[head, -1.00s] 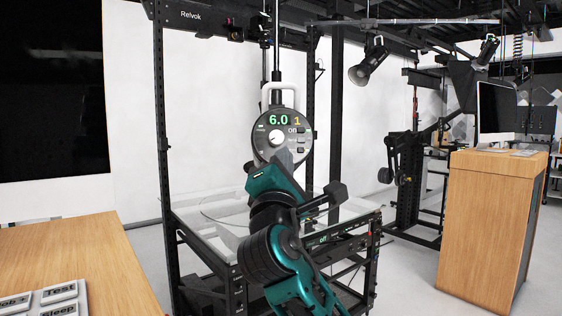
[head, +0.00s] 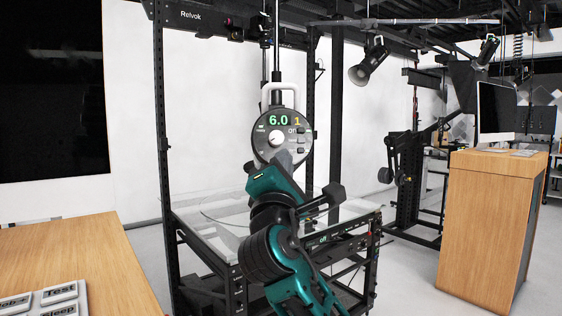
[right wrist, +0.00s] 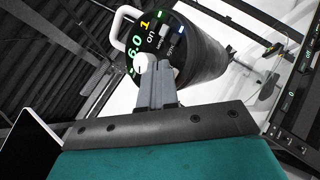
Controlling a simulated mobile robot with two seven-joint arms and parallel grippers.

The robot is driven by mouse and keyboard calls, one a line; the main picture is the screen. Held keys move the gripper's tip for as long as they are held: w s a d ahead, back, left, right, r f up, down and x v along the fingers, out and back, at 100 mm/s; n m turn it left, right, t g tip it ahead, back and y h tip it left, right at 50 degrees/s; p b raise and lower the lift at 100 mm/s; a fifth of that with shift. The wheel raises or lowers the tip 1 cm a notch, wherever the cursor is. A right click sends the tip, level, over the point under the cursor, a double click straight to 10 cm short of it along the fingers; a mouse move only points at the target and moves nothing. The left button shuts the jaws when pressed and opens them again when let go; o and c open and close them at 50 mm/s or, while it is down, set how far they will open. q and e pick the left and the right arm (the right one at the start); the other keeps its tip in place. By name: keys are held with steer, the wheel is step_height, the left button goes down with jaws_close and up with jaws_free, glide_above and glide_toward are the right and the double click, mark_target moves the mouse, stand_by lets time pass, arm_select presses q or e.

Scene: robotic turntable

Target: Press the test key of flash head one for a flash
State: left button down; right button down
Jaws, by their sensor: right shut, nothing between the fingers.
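Flash head one (head: 264,148) hangs from a pole with its round dark panel facing me. The panel shows a green 6.0 and a yellow 1. A white knob (head: 276,138) sits at its middle, with small keys (head: 300,140) on the right whose labels are too small to read. In the right wrist view the panel (right wrist: 150,42) and knob (right wrist: 146,62) also show. My right gripper (head: 283,156) is shut and empty, its tips at the panel's lower edge in the picture. In the right wrist view the fingertips (right wrist: 156,72) overlap the knob's side; contact cannot be told. My left gripper is out of view.
A glass-topped turntable (head: 190,204) in a black frame stands below the flash head. A wooden desk with large keys (head: 60,291) is at lower left. A wooden cabinet (head: 485,225) with a monitor stands right. Another lamp (head: 368,64) hangs behind.

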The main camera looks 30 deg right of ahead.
steer(key=shift+w+d+f, duration=0.1)
steer(key=shift+w+d, duration=0.05)
steer(key=shift+w, duration=0.1)
stand_by(0.8)
steer(key=shift+s+a+r+p, duration=0.2)
steer(key=shift+s+a+p, duration=0.1)
steer(key=shift+s+p, duration=0.25)
stand_by(0.3)
steer(key=s, duration=0.1)
steer(key=s+a+r+p, duration=0.1)
steer(key=s, duration=0.1)
steer(key=s+a+p, duration=0.1)
steer(key=shift+s+a+r, duration=0.15)
steer(key=shift+r, duration=0.15)
stand_by(0.7)
